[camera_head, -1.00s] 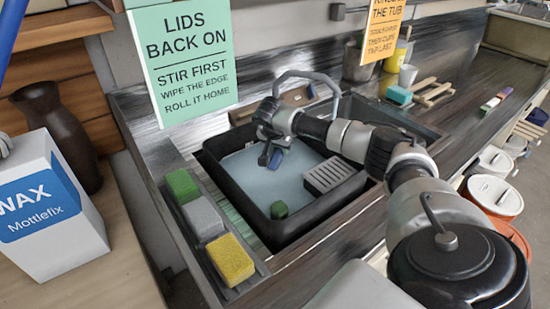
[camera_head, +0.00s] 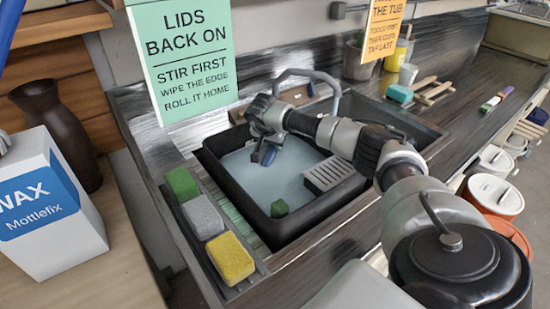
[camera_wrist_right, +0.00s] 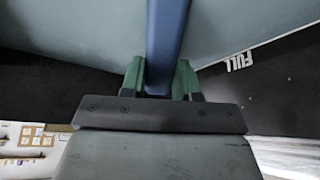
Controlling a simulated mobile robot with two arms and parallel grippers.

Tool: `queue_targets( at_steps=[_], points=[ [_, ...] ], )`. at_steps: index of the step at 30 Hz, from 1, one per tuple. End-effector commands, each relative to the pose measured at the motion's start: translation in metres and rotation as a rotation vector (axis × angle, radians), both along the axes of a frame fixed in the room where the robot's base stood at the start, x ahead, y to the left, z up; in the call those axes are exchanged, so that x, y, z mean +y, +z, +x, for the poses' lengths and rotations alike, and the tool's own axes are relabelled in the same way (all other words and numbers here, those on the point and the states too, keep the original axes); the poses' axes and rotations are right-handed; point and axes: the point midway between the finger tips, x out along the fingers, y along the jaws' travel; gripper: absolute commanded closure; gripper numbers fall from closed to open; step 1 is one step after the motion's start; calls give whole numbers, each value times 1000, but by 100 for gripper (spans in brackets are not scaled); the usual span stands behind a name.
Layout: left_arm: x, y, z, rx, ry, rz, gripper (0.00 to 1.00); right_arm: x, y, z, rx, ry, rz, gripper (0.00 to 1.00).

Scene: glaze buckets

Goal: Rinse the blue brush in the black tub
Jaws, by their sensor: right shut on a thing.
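The black tub (camera_head: 253,233) sits in the sink and holds pale blue-grey water (camera_head: 272,187). My right gripper (camera_head: 264,148) is over the tub and points down toward the water. It is shut on the blue brush (camera_head: 269,157), whose blue handle (camera_wrist_right: 167,40) runs between the green finger pads (camera_wrist_right: 160,80) in the right wrist view. The brush's lower end is not clear, so I cannot tell how deep it is. The word "FULL" shows on the tub's wall in the wrist view. My left gripper is not clearly in view.
Green, grey and yellow sponges (camera_head: 230,259) line a tray at left. A faucet (camera_head: 308,76) arches behind the tub.

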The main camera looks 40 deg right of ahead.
Motion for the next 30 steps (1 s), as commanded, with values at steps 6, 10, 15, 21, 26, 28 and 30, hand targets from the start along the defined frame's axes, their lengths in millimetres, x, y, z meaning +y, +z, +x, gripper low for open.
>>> queue_targets(
  at_steps=[6,10,15,21,26,28,30],
  points=[
    [0,-4,0,0,0,0,57,4,1,10,0,0,-1,100],
    [0,4,0,0,0,0,57,0,3,1,2,0,-2,100],
    [0,16,0,0,1,0,57,-8,3,-19,3,0,-1,100],
    [0,26,0,0,1,0,57,-18,3,-41,3,0,-2,100],
    [0,30,0,0,1,0,57,-22,2,-53,1,0,-1,100],
    [0,30,0,0,1,0,57,-22,1,-55,1,1,1,100],
    [0,30,0,0,1,0,57,-22,0,-55,1,1,1,100]
  ],
)
